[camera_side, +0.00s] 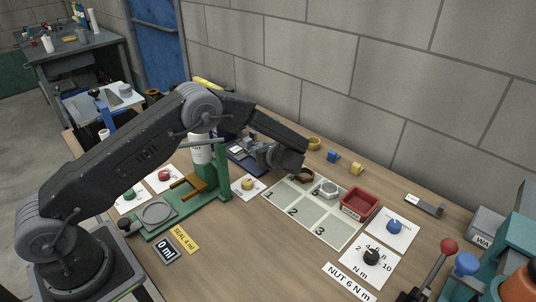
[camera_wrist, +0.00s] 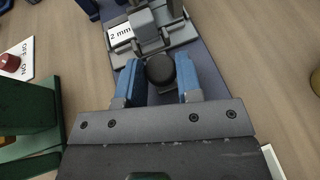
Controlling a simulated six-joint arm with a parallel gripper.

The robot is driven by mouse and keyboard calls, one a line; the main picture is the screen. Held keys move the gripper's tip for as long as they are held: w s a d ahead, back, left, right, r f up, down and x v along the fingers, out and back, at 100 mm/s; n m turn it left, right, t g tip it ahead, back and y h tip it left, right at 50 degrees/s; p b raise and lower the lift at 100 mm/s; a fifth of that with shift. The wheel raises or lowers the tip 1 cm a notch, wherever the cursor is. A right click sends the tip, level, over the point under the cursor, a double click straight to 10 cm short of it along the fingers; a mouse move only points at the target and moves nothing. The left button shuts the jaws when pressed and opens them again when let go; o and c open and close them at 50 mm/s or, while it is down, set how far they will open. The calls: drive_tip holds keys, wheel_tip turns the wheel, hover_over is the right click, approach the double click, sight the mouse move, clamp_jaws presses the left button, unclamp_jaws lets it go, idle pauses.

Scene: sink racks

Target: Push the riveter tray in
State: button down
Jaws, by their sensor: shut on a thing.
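The riveter is a grey metal device on a dark blue base (camera_side: 238,152), near the middle of the table in the side view. In the wrist view its grey body (camera_wrist: 146,22) is at the top, with a white "2 mm" label (camera_wrist: 121,35). A dark round knob (camera_wrist: 160,68) sits just in front of it. My gripper (camera_wrist: 160,82) has its two blue fingers on either side of the knob and is shut on it. In the side view my gripper (camera_side: 262,154) is low at the riveter and partly hides it. I cannot make out the tray's edges.
A green stand (camera_side: 222,170) is close to the left of my gripper. A yellow knob (camera_side: 248,183) is in front.

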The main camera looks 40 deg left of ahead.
drive_tip(key=shift+a, duration=0.9)
drive_tip(key=c, duration=0.8)
unclamp_jaws()
drive_tip(key=shift+d, duration=0.15)
drive_tip(key=v, duration=1.3)
drive_tip(key=shift+s+d+r, duration=0.15)
drive_tip(key=shift+d, duration=0.1)
